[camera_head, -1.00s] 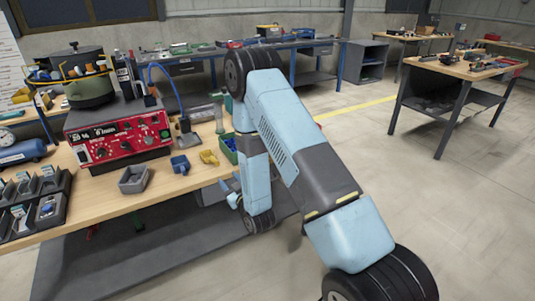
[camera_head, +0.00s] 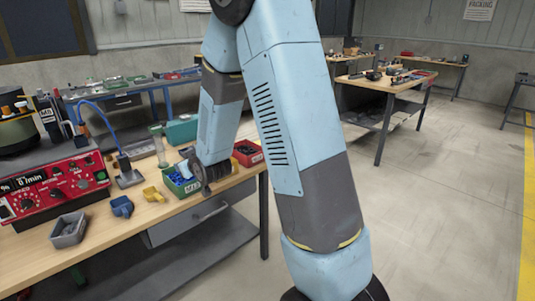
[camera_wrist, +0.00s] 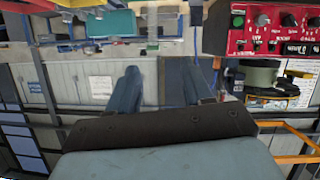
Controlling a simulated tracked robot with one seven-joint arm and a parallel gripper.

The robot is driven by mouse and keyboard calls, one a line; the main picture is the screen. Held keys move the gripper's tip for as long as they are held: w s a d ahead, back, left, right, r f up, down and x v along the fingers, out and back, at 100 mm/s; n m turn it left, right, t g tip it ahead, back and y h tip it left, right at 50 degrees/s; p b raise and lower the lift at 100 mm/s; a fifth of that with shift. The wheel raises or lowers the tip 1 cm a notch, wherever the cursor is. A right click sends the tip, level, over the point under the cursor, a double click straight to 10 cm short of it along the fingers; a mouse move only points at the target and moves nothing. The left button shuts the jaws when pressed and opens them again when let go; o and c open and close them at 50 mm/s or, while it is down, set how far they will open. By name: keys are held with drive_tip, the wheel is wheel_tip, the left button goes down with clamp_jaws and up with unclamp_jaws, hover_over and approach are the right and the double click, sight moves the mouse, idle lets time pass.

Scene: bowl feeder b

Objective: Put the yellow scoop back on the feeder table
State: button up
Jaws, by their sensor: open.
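A small yellow piece that looks like the scoop (camera_head: 153,194) lies on the wooden feeder table (camera_head: 100,240) in the head view, near its front edge. It is between a blue piece (camera_head: 121,206) and a green bin (camera_head: 183,184). My gripper (camera_wrist: 156,88) shows in the wrist view with two blue-grey fingers apart and nothing between them. In the head view my arm stands over the right end of the table, and I cannot make out the fingers. I cannot identify the scoop in the wrist view, which looks upside down.
The red feeder control box (camera_head: 50,187) stands at the left of the table and shows in the wrist view (camera_wrist: 262,30). A grey bin (camera_head: 69,230), a red bin (camera_head: 247,153) and a teal case (camera_head: 182,131) are also there. Open floor (camera_head: 450,200) lies to the right.

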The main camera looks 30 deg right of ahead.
drive_tip(key=s+d+r+m+g+h, duration=0.1)
drive_tip(key=s+d+r+g, duration=0.1)
drive_tip(key=s+d+r, duration=0.4)
drive_tip(key=s+d+r+m+g, duration=0.1)
drive_tip(key=s+r, duration=0.3)
drive_tip(key=s, duration=0.6)
drive_tip(key=s+d+r+m+g+h, duration=0.1)
drive_tip(key=s+d+r+g, duration=0.1)
drive_tip(key=s, duration=0.8)
drive_tip(key=s+d+r+m+g, duration=0.1)
drive_tip(key=s+d+r+g, duration=0.1)
drive_tip(key=s+r, duration=0.4)
drive_tip(key=s, duration=0.4)
drive_tip(key=shift+s+g+h, duration=0.35)
drive_tip(key=shift+g+h, duration=0.05)
